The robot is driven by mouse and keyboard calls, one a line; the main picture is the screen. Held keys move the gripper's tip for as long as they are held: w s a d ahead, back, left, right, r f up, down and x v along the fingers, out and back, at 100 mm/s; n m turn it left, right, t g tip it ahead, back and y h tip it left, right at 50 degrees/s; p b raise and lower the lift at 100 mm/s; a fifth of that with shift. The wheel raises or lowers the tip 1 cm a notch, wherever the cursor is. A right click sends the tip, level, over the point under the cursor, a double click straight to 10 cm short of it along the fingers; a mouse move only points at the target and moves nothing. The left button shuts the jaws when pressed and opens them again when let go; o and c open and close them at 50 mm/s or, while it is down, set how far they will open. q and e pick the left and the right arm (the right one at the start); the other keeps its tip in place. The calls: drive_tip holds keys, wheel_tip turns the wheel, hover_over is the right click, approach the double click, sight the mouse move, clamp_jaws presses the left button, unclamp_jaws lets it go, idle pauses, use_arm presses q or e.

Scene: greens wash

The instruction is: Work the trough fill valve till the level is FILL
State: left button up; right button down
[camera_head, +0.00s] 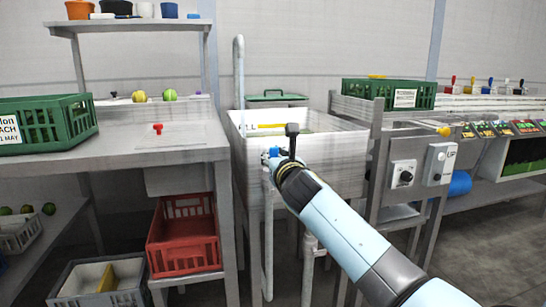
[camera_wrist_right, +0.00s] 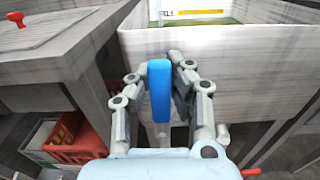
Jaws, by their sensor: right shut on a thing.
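The trough (camera_head: 335,160) is a pale steel basin standing in the middle of the head view, and its front wall also fills the upper wrist view (camera_wrist_right: 220,60). Greenish water (camera_wrist_right: 225,21) shows inside it, with a yellow strip (camera_wrist_right: 205,12) and partly cut-off lettering above; I cannot read the level surely. The blue valve handle (camera_wrist_right: 159,92) stands in front of the trough's front wall. My right gripper (camera_head: 272,154) is shut on the handle, one finger on each side of it in the wrist view. My left gripper is not in view.
Left is a bench with a green crate (camera_head: 75,125) and a red knob (camera_head: 158,128); a red crate (camera_head: 185,250) stands below. Right of the trough are a post with control boxes (camera_head: 402,174) and a green crate (camera_head: 418,100). A vertical pipe (camera_head: 239,70) rises at the trough's left.

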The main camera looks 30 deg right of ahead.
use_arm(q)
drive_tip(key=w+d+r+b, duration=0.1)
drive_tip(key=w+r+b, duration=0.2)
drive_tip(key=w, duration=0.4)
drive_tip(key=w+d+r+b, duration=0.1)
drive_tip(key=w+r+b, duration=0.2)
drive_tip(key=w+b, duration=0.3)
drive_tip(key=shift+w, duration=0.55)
use_arm(e)
drive_tip(key=s+d+f+m, duration=0.2)
drive_tip(key=d+f+m, duration=0.7)
drive_tip(key=m, duration=0.9)
drive_tip(key=shift+f, duration=0.4)
drive_tip(key=shift+s, duration=0.1)
